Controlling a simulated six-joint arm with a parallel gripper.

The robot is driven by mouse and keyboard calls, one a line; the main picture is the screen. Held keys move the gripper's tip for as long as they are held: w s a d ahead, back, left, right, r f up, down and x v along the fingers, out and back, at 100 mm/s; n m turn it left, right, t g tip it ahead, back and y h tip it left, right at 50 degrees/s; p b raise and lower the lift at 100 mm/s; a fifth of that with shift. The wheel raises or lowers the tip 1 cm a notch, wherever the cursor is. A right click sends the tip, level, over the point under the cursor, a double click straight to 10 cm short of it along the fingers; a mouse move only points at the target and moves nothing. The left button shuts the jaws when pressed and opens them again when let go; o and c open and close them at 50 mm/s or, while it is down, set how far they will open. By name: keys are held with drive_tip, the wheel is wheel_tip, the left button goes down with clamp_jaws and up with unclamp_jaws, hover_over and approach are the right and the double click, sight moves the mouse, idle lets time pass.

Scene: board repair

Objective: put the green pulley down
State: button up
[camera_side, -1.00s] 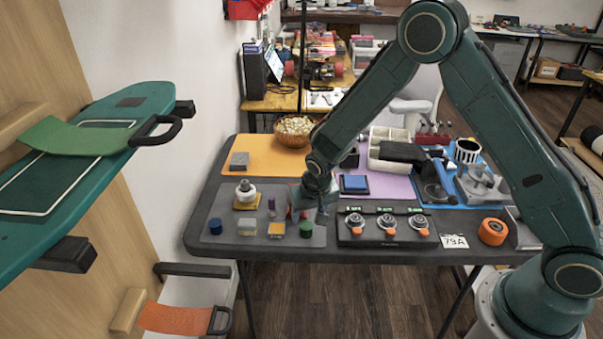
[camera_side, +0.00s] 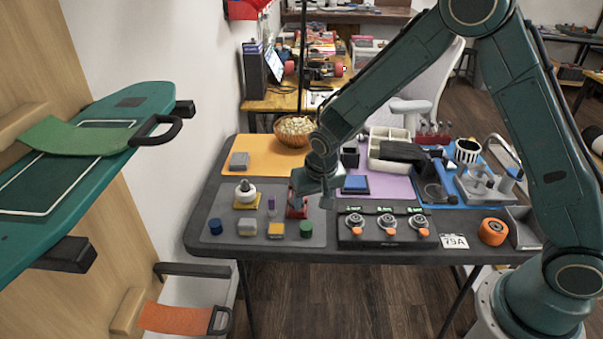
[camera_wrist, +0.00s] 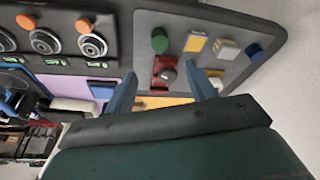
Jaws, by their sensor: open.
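The green pulley (camera_side: 306,229) stands on the grey mat near its front right corner. It also shows in the wrist view (camera_wrist: 160,40), on the mat beyond a red fixture. My gripper (camera_side: 314,197) is above the table, behind and above the pulley, apart from it. In the wrist view, the two fingers of my gripper (camera_wrist: 166,80) are spread with nothing held between them. The red fixture (camera_side: 297,206) stands beside the gripper, and in the wrist view (camera_wrist: 166,72) it lies between the fingertips in the picture.
The grey mat (camera_side: 215,232) also holds a blue cylinder (camera_side: 215,226), small blocks and a white knobbed part (camera_side: 245,190). A black panel with dials (camera_side: 385,228) is to the right. An orange roll (camera_side: 493,231) lies further right.

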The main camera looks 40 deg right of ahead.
drive_tip(key=s+d+r+n+t+y, duration=0.1)
drive_tip(key=s+d+r, duration=0.1)
drive_tip(key=s+r, duration=0.55)
drive_tip(key=s+d+r+n, duration=0.15)
drive_tip(key=s+r, duration=0.25)
drive_tip(key=r, duration=0.7)
drive_tip(key=s+d+r+n, duration=0.1)
drive_tip(key=s+r, duration=0.1)
drive_tip(key=s, duration=0.6)
drive_tip(key=s+d+r+n+t, duration=0.1)
drive_tip(key=s+r, duration=0.2)
drive_tip(key=s, duration=0.6)
drive_tip(key=shift+d, duration=0.15)
